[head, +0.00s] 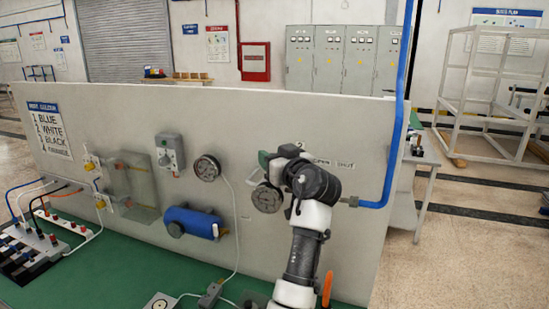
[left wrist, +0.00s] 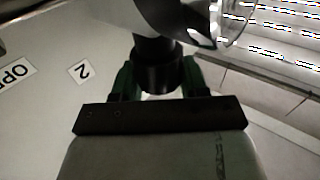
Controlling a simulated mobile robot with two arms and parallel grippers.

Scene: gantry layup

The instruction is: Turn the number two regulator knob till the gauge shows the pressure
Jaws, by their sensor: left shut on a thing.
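My left gripper (head: 270,160) is at the panel's right part, beside the number 2 label. The left wrist view shows its green fingers (left wrist: 160,78) shut on a black round knob (left wrist: 160,48), one finger on each side. In the head view my gripper and wrist hide the knob. A round gauge (head: 266,198) is just below the gripper; its needle is too small to read. A rounded shiny part (left wrist: 190,14) lies beyond the knob in the wrist view. The number 2 label (left wrist: 80,71) is left of the knob there. My right gripper is out of view.
The grey panel (head: 120,110) carries another gauge (head: 207,168), a grey box (head: 170,152), a blue cylinder (head: 194,222) and a clear cover (head: 137,188). A blue pipe (head: 398,120) runs close right of my wrist. Cables and plugs lie at left on the green bench (head: 110,270).

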